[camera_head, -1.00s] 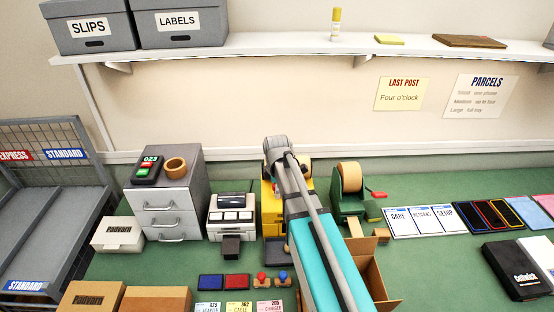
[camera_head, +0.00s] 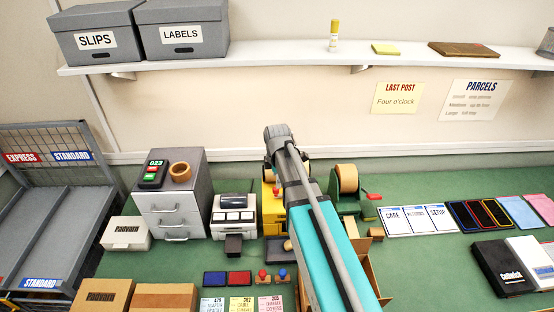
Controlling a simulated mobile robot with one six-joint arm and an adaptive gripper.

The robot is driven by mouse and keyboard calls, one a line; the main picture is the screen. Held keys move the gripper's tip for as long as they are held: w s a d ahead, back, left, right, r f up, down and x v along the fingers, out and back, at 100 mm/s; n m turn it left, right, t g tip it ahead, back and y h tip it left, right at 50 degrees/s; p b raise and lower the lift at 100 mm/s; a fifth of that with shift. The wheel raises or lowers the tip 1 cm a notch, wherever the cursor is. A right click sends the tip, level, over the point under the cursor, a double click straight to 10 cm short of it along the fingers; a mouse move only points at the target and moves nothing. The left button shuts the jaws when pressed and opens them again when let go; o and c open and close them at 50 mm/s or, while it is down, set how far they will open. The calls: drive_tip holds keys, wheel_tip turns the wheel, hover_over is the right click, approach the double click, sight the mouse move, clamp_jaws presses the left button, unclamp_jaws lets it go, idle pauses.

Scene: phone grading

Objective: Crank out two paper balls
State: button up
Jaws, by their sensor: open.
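A green machine (camera_head: 345,205) with a brown paper roll (camera_head: 348,179) and a red crank handle (camera_head: 374,197) stands on the green bench, right of my arm. No paper ball shows. My gripper (camera_head: 285,160) is at the far end of my arm, left of the green machine and in front of a yellow machine (camera_head: 268,215). Its fingers are mostly hidden behind my own arm; it is open, and I see nothing held in it. It is apart from the red handle.
An open cardboard box (camera_head: 372,272) stands partly behind my arm. A small printer (camera_head: 234,216) and grey drawers (camera_head: 170,207) stand left. Cards (camera_head: 399,221) and phones (camera_head: 475,214) lie right. A shelf (camera_head: 300,57) runs above. Bare bench shows front right.

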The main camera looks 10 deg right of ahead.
wheel_tip(320, 180, up, 6)
drive_tip(key=p, duration=0.6)
drive_tip(key=shift+s+r, duration=0.15)
drive_tip(key=shift+r, duration=0.1)
drive_tip(key=s+a+f+m+b, duration=0.1)
drive_tip(key=s+f+m+b, duration=1.1)
drive_tip(key=s+m, duration=0.3)
drive_tip(key=shift+a+f+m+g+b, duration=0.15)
drive_tip(key=shift+f+m+g+b, duration=0.2)
drive_tip(key=shift+m, duration=0.75)
drive_tip(key=shift+c, duration=0.2)
